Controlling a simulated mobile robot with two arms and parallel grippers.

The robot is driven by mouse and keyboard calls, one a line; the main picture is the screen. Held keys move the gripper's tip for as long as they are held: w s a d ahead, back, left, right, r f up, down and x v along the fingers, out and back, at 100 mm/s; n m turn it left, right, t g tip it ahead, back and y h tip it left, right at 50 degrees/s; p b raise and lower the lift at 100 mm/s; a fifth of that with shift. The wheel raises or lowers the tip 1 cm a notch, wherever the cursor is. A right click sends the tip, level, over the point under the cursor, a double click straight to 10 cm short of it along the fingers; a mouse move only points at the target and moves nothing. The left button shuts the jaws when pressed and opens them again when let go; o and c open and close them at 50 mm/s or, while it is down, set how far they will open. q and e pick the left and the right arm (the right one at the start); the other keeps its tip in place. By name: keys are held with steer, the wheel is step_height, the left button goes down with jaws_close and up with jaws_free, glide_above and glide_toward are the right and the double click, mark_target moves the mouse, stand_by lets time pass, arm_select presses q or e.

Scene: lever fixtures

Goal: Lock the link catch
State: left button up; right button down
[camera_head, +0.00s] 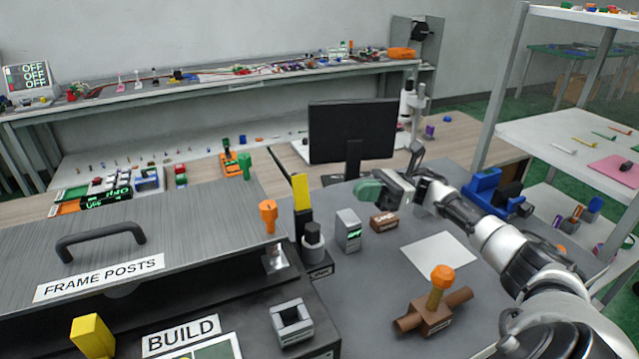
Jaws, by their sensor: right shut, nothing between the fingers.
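Several lever fixtures stand on the grey worktop, and their small labels are too small to read. I cannot tell which one is the link catch. A black fixture with an upright yellow lever (301,192) stands left of centre, with a dark round knob (312,240) in front. A brown fixture with an orange-topped lever (437,297) stands at the front right. A small brown block (384,221) and a grey box (348,230) stand between them. My right gripper (366,193) is shut and empty, above and behind the brown block. My left gripper is out of view.
A white sheet (438,255) lies on the worktop right of centre. A monitor (352,132) stands behind my right gripper. A blue fixture (490,190) stands beyond my right arm.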

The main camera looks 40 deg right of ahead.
steer(key=p, duration=0.5)
glide_toward(307, 182)
steer(key=w+a+f, duration=0.3)
steer(key=w+a, duration=0.1)
steer(key=a, duration=0.1)
steer(key=shift+w+a+r+p, duration=0.1)
steer(key=shift+a+r+p, duration=0.5)
steer(key=shift+r, duration=0.2)
steer(key=shift+w+a+r+p, duration=0.15)
steer(key=shift+a+r+p, duration=0.4)
steer(key=shift+r, duration=0.25)
steer(key=shift+f, duration=0.1)
steer(key=shift+s+a+r+n+g+b, duration=0.1)
steer(key=shift+s+r+n+g+b, duration=0.2)
steer(key=shift+n+b, duration=1.55)
steer(key=shift+s+a+r+n+g+b, duration=0.1)
steer(key=shift+s+r+g+b, duration=0.15)
steer(key=shift+b, duration=3.4)
steer(key=shift+s+a+r+n+g+b, duration=0.1)
steer(key=shift+s+r+n+g+b, duration=0.2)
steer(key=shift+n+b, duration=1.55)
steer(key=shift+s+m+b, duration=0.1)
steer(key=shift+m+b, duration=0.8)
steer(key=shift+b, duration=0.15)
steer(key=shift+d+f, duration=0.1)
steer(key=shift+d, duration=0.05)
